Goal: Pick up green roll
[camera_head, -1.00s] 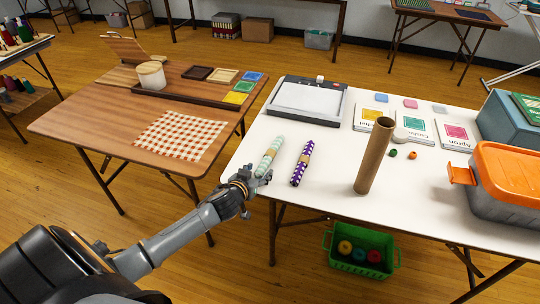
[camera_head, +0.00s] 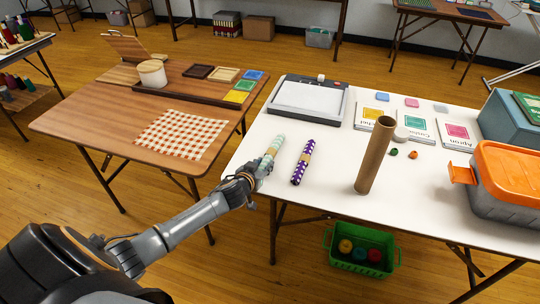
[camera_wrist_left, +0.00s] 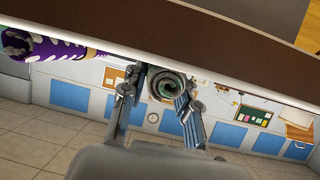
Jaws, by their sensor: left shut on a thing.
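The green roll (camera_head: 274,147) is pale green and patterned with a tan band, at the white table's left front. Its spiral end (camera_wrist_left: 168,86) faces the left wrist camera, between the fingers. My left gripper (camera_head: 262,170) is shut on the near end of the green roll; its fingers also show on both sides of it in the wrist view (camera_wrist_left: 160,104). The fingers hide part of that end, and I cannot tell whether the roll still touches the table. My right gripper is in neither view.
A purple roll with white marks (camera_head: 302,163) lies just right of the green one. A brown tube (camera_head: 374,158) stands upright further right. A light tablet-like board (camera_head: 308,100) lies behind. The wooden table (camera_head: 105,120) stands to the left, across a gap.

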